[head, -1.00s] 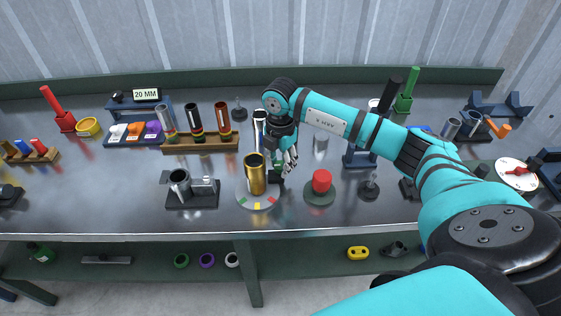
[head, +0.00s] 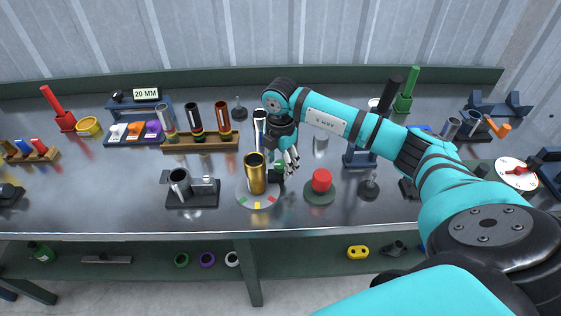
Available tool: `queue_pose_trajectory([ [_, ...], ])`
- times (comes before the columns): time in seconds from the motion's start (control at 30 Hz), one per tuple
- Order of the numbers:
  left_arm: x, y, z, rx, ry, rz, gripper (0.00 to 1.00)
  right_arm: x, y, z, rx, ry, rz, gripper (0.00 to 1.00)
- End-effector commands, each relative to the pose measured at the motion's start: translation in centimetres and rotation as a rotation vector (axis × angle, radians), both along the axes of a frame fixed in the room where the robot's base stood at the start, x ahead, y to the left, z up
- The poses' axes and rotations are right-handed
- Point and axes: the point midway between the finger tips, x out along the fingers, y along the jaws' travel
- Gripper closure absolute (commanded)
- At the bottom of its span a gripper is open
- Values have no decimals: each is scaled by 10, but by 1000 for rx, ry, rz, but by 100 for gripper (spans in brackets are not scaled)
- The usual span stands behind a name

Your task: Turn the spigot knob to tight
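A gold upright cylinder (head: 255,179) stands on a round grey base (head: 243,197) with coloured marks along its front rim, near the middle of the bench. A small dark fitting (head: 276,186) with a bit of green above it sits at the cylinder's right side. It may be the spigot knob, but it is too small to tell. My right gripper (head: 289,162) points down just right of the cylinder, at this fitting. Its fingers partly overlap the fitting, so I cannot tell whether they touch or grip it. My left gripper is not in view.
A red knob (head: 321,180) on a round dark base stands close to the right. A dark stand with a grey cup (head: 179,184) is to the left. Behind is a wooden rack (head: 200,142) with several tubes. The bench front between these is clear.

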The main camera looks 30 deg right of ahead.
Motion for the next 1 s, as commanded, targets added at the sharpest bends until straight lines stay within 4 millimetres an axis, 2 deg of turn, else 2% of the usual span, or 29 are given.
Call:
queue_pose_trajectory([
  [0.27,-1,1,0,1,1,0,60,1,0,7,0,-2,0,43],
  [0.37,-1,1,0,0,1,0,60,2,0,21,1,-6,1,43],
  [0.7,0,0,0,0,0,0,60,1,0,91,0,-5,0,43],
  [0.83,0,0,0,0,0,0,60,1,0,109,0,-3,1,43],
  [1.0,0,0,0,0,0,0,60,0,0,119,0,-1,1,43],
])
